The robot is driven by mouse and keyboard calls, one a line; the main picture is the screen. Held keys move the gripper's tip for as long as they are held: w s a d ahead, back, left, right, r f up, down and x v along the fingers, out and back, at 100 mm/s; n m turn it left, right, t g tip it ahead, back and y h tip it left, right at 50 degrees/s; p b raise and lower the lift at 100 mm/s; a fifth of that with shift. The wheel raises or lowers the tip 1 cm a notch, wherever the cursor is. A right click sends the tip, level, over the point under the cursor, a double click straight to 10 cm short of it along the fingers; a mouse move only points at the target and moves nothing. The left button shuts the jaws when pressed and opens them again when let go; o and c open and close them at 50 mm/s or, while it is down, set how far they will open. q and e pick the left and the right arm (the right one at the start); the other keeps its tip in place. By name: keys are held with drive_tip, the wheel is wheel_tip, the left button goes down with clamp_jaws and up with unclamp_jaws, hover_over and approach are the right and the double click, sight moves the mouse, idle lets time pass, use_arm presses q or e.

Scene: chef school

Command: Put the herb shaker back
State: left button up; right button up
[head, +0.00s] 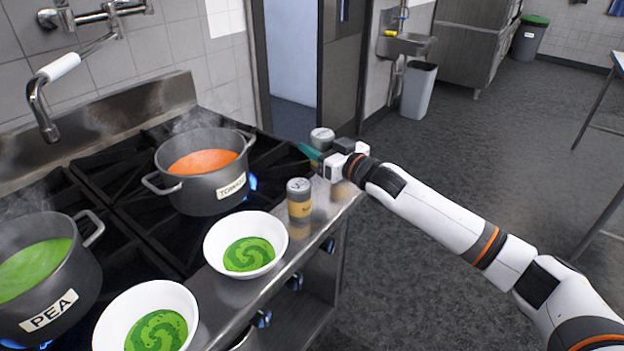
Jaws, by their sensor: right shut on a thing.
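A shaker with a silver lid (322,135) is at the far right corner of the stove's front ledge, held in my right gripper (319,153). The gripper is shut around its body and hides most of it, so I cannot read its label or tell whether its base touches the ledge. A second shaker (299,199), with a silver lid and a yellow-brown label, stands upright on the ledge nearer to me, apart from the gripper. My left gripper is not in view.
Two white bowls of green soup (215,240) (103,335) stand on the steel ledge (322,208). A steaming tomato pot (215,188) and a pea pot (75,290) stand on the burners, with blue flames showing. Open floor lies right of the stove.

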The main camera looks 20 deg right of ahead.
drive_tip(key=f, duration=0.3)
drive_tip(key=shift+s+d+f, duration=0.1)
drive_tip(key=shift+s+f, duration=0.15)
drive_tip(key=shift+f, duration=0.4)
wheel_tip(320, 180, down, 3)
drive_tip(key=shift+f, duration=0.1)
drive_tip(key=shift+w, duration=0.1)
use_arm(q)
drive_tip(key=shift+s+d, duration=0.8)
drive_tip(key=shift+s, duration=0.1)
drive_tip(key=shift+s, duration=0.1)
use_arm(e)
drive_tip(key=shift+f, duration=0.15)
drive_tip(key=o, duration=0.8)
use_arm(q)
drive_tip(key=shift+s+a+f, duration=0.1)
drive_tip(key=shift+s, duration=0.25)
use_arm(e)
drive_tip(key=o, duration=0.3)
